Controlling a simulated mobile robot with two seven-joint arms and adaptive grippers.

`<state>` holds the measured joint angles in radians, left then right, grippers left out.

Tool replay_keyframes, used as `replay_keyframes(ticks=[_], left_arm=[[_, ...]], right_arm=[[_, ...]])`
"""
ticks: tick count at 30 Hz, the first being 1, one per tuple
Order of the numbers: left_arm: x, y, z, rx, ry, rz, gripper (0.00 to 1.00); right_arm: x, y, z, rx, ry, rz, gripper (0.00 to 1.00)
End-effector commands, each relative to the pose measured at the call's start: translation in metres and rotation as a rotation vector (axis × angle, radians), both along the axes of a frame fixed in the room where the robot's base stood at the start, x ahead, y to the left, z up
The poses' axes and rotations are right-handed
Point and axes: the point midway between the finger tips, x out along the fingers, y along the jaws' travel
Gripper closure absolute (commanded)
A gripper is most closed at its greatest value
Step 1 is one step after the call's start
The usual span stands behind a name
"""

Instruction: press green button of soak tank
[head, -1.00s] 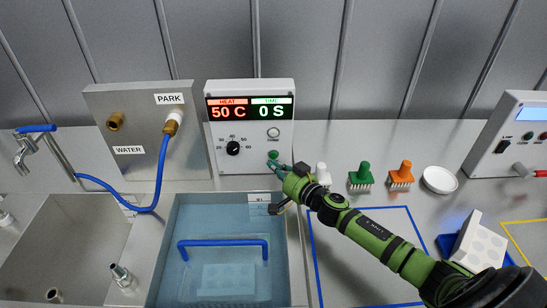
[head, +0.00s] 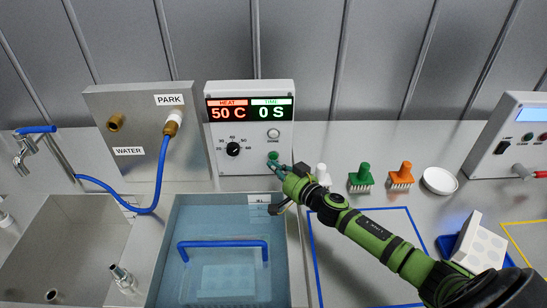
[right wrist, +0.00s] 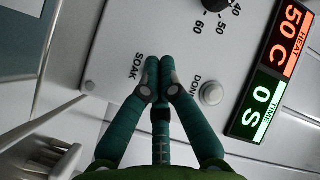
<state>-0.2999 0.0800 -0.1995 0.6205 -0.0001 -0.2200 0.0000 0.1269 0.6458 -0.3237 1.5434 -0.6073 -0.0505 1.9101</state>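The soak tank (head: 163,260) is a basin of bluish water at the bottom centre. Its white control box (head: 214,165) stands behind it. The display (head: 249,109) reads HEAT 50 C and TIME 0 S. The green button (head: 273,155) is low on the box face, below the round done light (head: 273,133). My right gripper (head: 276,168) is at the button, its fingers together and empty. In the right wrist view the closed fingertips (right wrist: 162,68) lie over the spot beside the SOAK label and hide the button, so contact cannot be told. My left gripper is out of view.
A blue-handled rack (head: 223,244) sits in the water. A water panel (head: 100,150) with a blue hose is at left. White, green (head: 361,178) and orange (head: 401,176) brushes and a white dish (head: 439,180) stand at right. A blue-outlined area (head: 340,270) is beneath my right arm.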

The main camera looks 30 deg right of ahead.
Motion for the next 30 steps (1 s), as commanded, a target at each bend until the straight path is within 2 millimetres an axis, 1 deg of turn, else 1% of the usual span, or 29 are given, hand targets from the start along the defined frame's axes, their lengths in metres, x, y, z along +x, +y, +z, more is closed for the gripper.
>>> replay_keyframes(ticks=[13,21,30], left_arm=[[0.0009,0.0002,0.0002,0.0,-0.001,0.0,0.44],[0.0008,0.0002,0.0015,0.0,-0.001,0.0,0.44],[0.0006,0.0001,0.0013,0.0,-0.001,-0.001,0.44]], right_arm=[[0.0002,-0.0001,0.0,0.0,0.0,0.0,1.0],[0.0072,-0.0035,0.0001,0.001,0.001,-0.001,1.0],[0.0077,-0.0035,0.0,0.0,0.0,0.0,1.0]])
